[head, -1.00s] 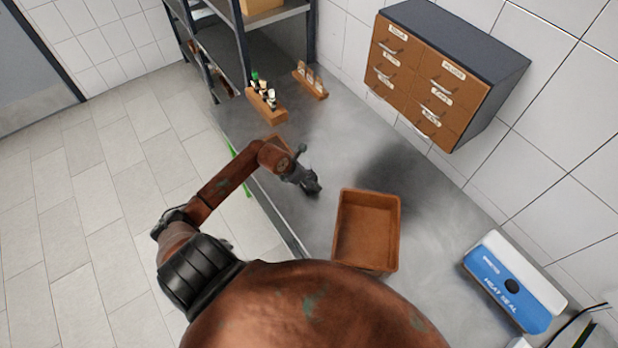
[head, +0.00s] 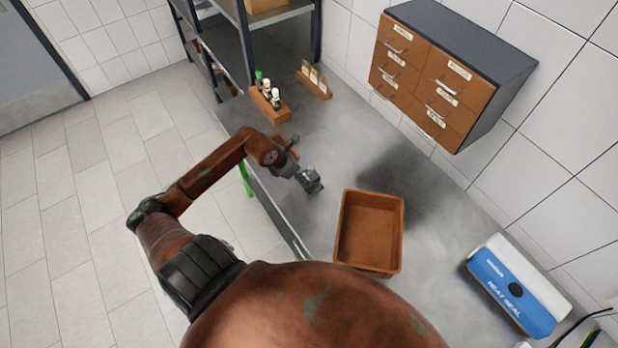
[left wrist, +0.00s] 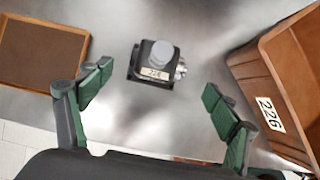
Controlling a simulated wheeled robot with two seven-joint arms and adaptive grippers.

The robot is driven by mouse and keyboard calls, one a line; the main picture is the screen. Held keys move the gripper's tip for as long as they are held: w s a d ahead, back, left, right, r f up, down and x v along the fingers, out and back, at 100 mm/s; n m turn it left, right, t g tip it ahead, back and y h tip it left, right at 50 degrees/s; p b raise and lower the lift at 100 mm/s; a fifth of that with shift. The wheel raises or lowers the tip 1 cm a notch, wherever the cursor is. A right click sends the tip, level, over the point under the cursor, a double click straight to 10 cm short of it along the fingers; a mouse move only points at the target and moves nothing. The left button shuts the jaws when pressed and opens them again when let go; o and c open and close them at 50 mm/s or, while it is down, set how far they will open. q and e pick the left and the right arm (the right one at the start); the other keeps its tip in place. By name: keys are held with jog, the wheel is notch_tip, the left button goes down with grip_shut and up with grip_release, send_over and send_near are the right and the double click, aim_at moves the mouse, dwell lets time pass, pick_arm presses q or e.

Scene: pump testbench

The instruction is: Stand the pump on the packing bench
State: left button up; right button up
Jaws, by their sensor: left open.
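My right gripper is not in view.
The bin, labelled 226 (left wrist: 268,113), stands close right of the pump. A shallow brown tray (left wrist: 40,55) lies to its left. Bottle rack (head: 268,104), card rack (head: 314,80) and shelving are at the far end; a heat sealer (head: 515,290) is at right. Drawers (head: 435,80) hang on the wall.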

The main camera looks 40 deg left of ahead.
pick_arm(q)
jog(key=v, duration=0.4)
jog(key=shift+r, duration=0.15)
